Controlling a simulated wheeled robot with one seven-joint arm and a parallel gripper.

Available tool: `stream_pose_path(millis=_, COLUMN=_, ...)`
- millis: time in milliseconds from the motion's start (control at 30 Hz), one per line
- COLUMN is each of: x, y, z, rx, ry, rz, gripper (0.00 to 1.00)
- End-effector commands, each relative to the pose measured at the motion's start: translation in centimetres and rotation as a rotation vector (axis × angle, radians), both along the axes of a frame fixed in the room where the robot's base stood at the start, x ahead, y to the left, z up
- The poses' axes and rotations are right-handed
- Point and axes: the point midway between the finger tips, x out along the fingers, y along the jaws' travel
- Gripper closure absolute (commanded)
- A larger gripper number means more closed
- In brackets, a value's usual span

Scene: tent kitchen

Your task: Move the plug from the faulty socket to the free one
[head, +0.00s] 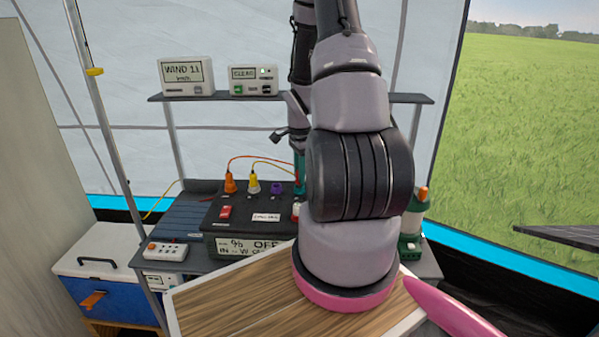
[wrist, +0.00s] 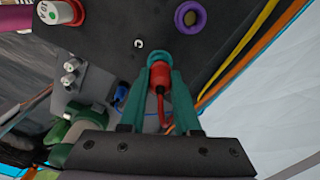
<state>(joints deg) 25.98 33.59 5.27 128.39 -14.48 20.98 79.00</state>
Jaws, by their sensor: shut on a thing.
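My gripper (wrist: 160,76) is shut on a red plug (wrist: 158,80), one teal finger on each side. A red cable bends away from the plug toward the gripper's palm. In the head view my gripper (head: 299,175) is over the right part of the black power box (head: 236,246), mostly behind my arm. An orange plug (head: 230,183) and a yellow-and-white plug (head: 253,185) stand on the box, left of a purple round socket (head: 277,188). That socket (wrist: 190,17) shows a dark centre in the wrist view. I cannot tell whether the red plug is seated.
The box has a red switch (head: 225,212) and a display reading 96 and OFF. A white socket strip (head: 166,251) lies to the left. Two small display units, one reading WIND (head: 187,76) and one reading CLEAR (head: 253,81), stand on the shelf behind. Orange and yellow cables run close by.

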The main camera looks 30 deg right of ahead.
Motion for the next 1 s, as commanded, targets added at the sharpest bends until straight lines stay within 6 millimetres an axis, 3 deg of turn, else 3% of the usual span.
stream_pose_path(millis=667, x=0.0, y=0.0, z=-1.4, rx=0.000, ry=0.001, rz=0.000, gripper=1.00)
stream_pose_path(millis=700, x=0.0, y=0.0, z=-1.3, rx=0.000, ry=0.000, rz=0.000, gripper=0.54)
stream_pose_path(millis=767, x=0.0, y=0.0, z=-1.3, rx=0.000, ry=0.000, rz=-0.001, gripper=0.34)
stream_pose_path(millis=1000, x=0.0, y=0.0, z=-1.3, rx=0.000, ry=0.000, rz=-0.001, gripper=0.34)
